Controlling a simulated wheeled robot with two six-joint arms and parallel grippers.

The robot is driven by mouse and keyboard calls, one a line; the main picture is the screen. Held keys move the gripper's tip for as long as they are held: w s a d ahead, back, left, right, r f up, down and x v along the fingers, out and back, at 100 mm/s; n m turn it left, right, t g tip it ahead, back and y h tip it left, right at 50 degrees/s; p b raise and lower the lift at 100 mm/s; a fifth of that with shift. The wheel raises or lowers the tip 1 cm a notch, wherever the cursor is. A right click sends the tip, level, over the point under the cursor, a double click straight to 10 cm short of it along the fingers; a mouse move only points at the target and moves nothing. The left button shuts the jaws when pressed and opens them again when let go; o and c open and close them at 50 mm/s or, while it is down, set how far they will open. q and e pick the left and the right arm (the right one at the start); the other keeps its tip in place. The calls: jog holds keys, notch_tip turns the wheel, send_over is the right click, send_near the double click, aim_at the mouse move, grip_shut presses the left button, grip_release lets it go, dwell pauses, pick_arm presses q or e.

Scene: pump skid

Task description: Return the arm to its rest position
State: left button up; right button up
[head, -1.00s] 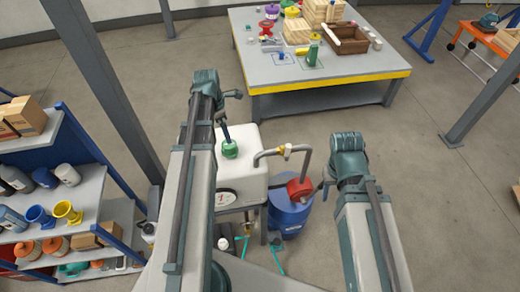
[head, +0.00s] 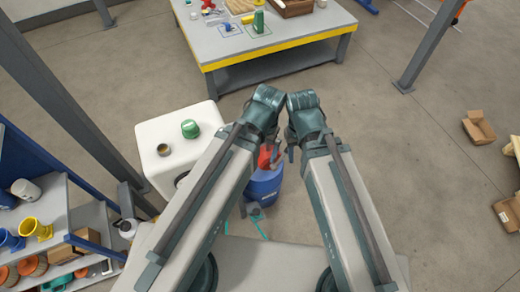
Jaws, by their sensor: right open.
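Both of my arms reach forward in the head view, and their wrists nearly meet near the middle of the picture. My left arm (head: 205,185) comes in from the left, and its gripper is hidden behind its wrist. My right arm (head: 345,205) comes in from the lower right. My right gripper (head: 292,150) shows only in small part below its wrist, open, with no object seen in it. Both wrists are in front of the blue drum (head: 264,186) with its red fitting (head: 267,157).
The yellow-edged table (head: 225,55) is beyond the wrists. A shelf (head: 50,205) is at left. Cardboard boxes (head: 478,128) lie at right; floor between is free.

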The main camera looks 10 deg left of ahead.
pick_arm(q)
jog(key=shift+s+d+m, duration=0.15)
jog(key=shift+m, duration=0.15)
notch_tip(320, 180, down, 12)
jog(key=b, duration=1.1)
jog(key=shift+r+b, duration=0.15)
jog(key=shift+b, duration=0.15)
jog(key=shift+c, duration=0.2)
